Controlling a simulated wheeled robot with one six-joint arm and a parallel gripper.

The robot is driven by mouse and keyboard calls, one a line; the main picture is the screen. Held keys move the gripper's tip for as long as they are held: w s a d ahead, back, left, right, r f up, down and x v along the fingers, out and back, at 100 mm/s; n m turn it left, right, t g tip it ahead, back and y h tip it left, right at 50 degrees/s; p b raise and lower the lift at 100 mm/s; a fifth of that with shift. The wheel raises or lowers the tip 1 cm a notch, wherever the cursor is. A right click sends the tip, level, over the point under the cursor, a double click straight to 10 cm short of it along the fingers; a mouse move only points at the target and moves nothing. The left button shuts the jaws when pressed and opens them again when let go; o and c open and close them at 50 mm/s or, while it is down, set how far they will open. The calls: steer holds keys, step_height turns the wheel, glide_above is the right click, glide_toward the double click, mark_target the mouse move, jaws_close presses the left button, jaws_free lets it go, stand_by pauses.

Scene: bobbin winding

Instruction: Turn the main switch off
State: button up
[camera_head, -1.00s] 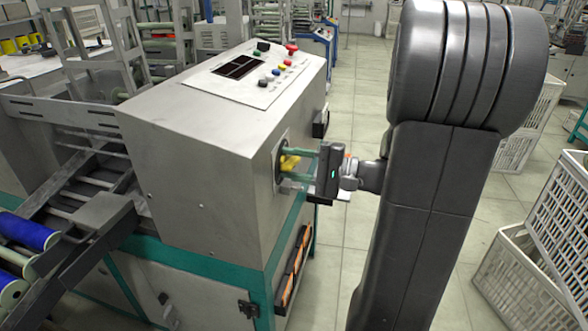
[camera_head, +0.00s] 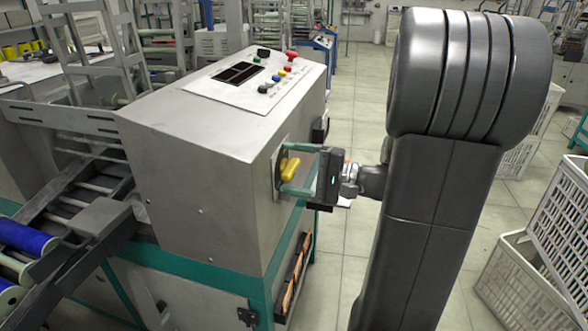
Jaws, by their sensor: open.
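The main switch (camera_head: 290,169) is a yellow knob on a dark round plate, on the right side face of the grey control box (camera_head: 190,180). The knob sits tilted, its upper end toward the right. My gripper (camera_head: 287,169) is at the switch, its body just right of the plate. Its two greenish fingers are spread apart, one above and one below the yellow knob, with their tips close to the plate. Whether a finger touches the knob I cannot tell.
The box's top panel (camera_head: 250,78) carries a dark display and several coloured buttons. Blue bobbins (camera_head: 27,236) lie at the lower left. White crates (camera_head: 524,280) stand on the floor at the right.

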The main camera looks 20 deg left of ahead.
steer(key=w+d, duration=0.1)
steer(key=d, duration=0.8)
steer(key=shift+w, duration=0.15)
steer(key=a, duration=0.4)
steer(key=s+a, duration=0.1)
steer(key=a, duration=0.2)
steer(key=shift+s+a, duration=0.1)
steer(key=shift+a+r, duration=0.15)
steer(key=shift+r, duration=0.1)
steer(key=shift+w+r+m+p, duration=0.1)
steer(key=shift+w+m+p, duration=0.15)
steer(key=shift+p, duration=0.25)
steer(key=shift+m, duration=0.25)
